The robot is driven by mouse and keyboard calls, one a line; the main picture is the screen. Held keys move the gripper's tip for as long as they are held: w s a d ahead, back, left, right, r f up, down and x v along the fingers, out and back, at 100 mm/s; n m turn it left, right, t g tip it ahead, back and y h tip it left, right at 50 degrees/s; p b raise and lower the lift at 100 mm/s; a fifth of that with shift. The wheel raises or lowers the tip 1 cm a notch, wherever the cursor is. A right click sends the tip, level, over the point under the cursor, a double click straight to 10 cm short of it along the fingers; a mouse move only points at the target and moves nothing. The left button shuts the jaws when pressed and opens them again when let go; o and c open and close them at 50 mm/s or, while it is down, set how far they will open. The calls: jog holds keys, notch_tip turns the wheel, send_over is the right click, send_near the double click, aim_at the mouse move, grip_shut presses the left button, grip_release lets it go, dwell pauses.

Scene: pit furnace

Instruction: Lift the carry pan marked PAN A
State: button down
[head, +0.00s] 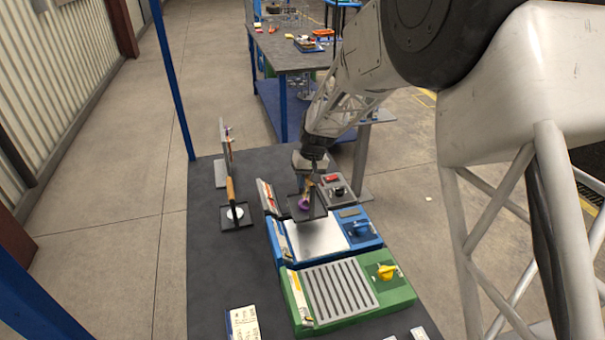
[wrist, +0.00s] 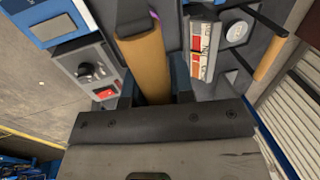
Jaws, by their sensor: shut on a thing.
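My gripper (head: 309,164) is shut on the wooden handle (wrist: 146,68) of a dark carry pan (head: 318,210). In the wrist view my gripper (wrist: 155,88) has one finger on each side of the handle. A round purple piece (head: 304,204) shows at the pan. The pan appears over the grey and blue units; I cannot tell its height above them. A second dark pan (head: 239,224) with a wooden handle and a pale disc stands to the left on the table. It also shows in the wrist view by its handle (wrist: 269,60). I cannot read a PAN A mark on either pan.
A grey unit (head: 340,188) with a black knob, a blue unit (head: 362,228) and a green unit (head: 398,291) stand in a row on the dark table (head: 220,277). A grey upright plate (head: 223,150) stands at the back left.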

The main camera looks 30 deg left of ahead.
jog(key=shift+s+d+r, duration=0.2)
jog(key=shift+s+d, duration=1)
jog(key=shift+s, duration=0.15)
